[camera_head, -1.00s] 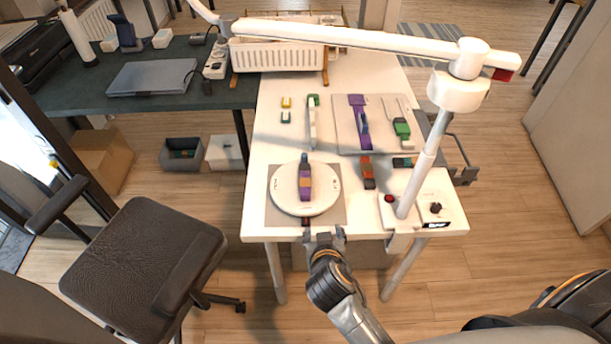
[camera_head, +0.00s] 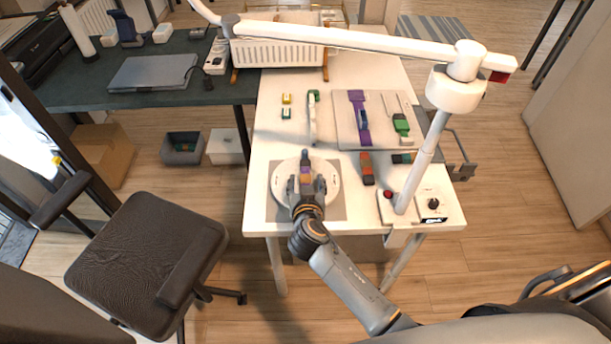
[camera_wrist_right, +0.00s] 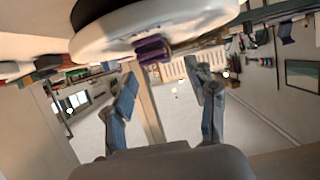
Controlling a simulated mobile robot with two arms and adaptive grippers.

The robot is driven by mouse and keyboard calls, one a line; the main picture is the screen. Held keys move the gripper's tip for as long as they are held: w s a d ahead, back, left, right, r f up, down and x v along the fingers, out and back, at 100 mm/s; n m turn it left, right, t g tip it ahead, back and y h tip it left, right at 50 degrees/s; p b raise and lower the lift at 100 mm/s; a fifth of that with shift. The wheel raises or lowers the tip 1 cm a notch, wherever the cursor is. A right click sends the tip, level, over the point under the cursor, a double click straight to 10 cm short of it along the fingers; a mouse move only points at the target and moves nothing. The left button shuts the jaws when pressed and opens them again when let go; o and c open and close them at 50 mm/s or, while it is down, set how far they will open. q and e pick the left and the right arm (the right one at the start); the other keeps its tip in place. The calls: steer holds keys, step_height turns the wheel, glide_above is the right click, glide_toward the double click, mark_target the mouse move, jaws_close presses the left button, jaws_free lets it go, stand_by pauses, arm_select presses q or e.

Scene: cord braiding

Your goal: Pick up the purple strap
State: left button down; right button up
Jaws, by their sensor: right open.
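A round white disc (camera_head: 282,194) lies near the front left of the white table. A purple strap (camera_head: 306,170) with an orange part and a dark tip lies across it, its near end hidden by my right gripper. My right gripper (camera_head: 307,185) is open over the disc, its fingers to either side of the strap in the head view. In the right wrist view, the purple strap (camera_wrist_right: 153,50) shows at the disc's rim, above the gap between the open fingers (camera_wrist_right: 160,85); contact cannot be told. Another purple strap (camera_head: 358,110) lies on a grey board farther back. My left gripper is out of view.
A white lamp arm (camera_head: 425,160) rises at the right, on a base with a red button and a black knob. A white basket (camera_head: 280,54) stands at the back.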

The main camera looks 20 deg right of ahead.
mark_target(305, 176)
steer(key=p+x, duration=0.1)
steer(key=x, duration=0.3)
steer(key=shift+w+f, duration=0.3)
steer(key=shift+f, duration=0.05)
jaws_close()
